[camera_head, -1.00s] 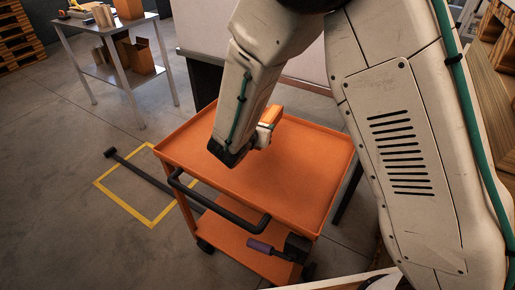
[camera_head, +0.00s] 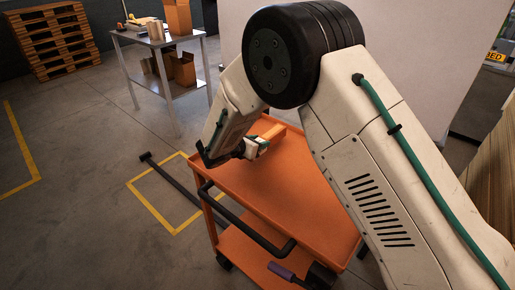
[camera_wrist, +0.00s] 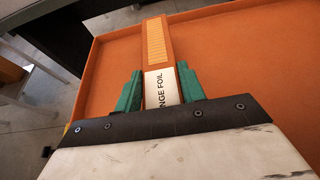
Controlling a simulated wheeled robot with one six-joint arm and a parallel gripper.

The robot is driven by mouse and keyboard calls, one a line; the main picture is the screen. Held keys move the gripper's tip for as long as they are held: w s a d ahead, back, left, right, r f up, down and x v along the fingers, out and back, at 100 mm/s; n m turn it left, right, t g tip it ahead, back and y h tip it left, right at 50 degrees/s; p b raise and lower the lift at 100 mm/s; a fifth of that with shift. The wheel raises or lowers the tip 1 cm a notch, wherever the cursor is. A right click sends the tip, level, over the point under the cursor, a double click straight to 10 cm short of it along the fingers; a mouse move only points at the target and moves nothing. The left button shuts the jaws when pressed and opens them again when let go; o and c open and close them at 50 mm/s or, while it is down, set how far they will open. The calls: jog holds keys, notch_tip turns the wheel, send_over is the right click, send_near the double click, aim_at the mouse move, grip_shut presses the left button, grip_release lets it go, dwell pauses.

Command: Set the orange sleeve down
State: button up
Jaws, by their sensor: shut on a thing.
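The orange sleeve (camera_wrist: 157,42) is a long ribbed piece with a white label reading "NGE FOIL" at its near end. My gripper (camera_wrist: 160,86) is shut on that labelled end, with a green finger on each side. In the head view the sleeve (camera_head: 275,133) sticks out to the right from my gripper (camera_head: 249,149), over the back left part of the orange cart's top tray (camera_head: 290,200). In the wrist view its far end overlaps the tray's rim. I cannot tell whether the sleeve touches the tray.
The visible tray top is bare, with a raised rim. The cart's black handle (camera_head: 243,222) is at its front left. A grey table (camera_head: 170,40) with cardboard boxes stands behind left. A pale panel (camera_head: 400,50) stands behind the cart.

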jog(key=shift+w+a+f, duration=0.1)
jog(key=shift+w+a, duration=0.1)
jog(key=shift+w, duration=0.4)
jog(key=shift+f, duration=1.7)
jog(key=shift+f, duration=0.15)
jog(key=o, duration=1)
jog(key=v, duration=1.2)
jog(key=shift+r, duration=0.25)
